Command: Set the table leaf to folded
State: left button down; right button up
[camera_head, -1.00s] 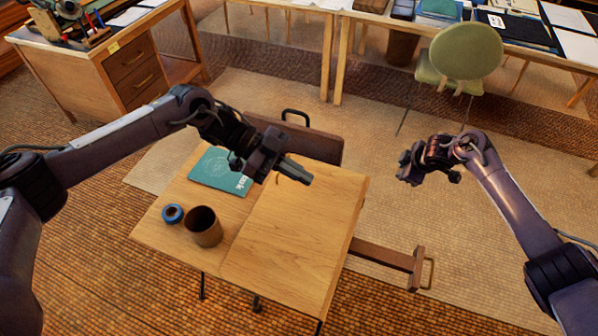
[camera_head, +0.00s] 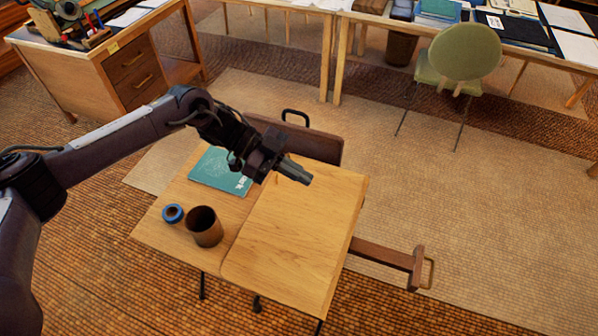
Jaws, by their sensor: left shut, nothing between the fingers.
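The small wooden table (camera_head: 170,240) stands in the middle of the view. Its leaf (camera_head: 290,245) is the right-hand panel, raised and level with the left part along a seam. A brown bar with a handle, the support (camera_head: 385,258), sticks out to the right from under the leaf. My left gripper (camera_head: 300,174) is shut and empty, above the far part of the table near the seam; I cannot tell its exact height. My right gripper is out of view.
A teal book (camera_head: 222,172), a brown cup (camera_head: 204,227) and a blue roll (camera_head: 172,213) rest on the table's left part. A dark brown panel with a black handle (camera_head: 296,115) stands at the far side. A green chair (camera_head: 463,55) is farther back. The floor to the right is clear.

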pick_arm(q)
jog(key=shift+w+a+f+h+b, duration=0.3)
jog(key=shift+a+b, duration=0.3)
jog(key=shift+b, duration=0.4)
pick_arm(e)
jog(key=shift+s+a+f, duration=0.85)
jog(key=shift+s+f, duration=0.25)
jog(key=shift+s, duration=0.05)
pick_arm(q)
jog(key=shift+s, duration=0.1)
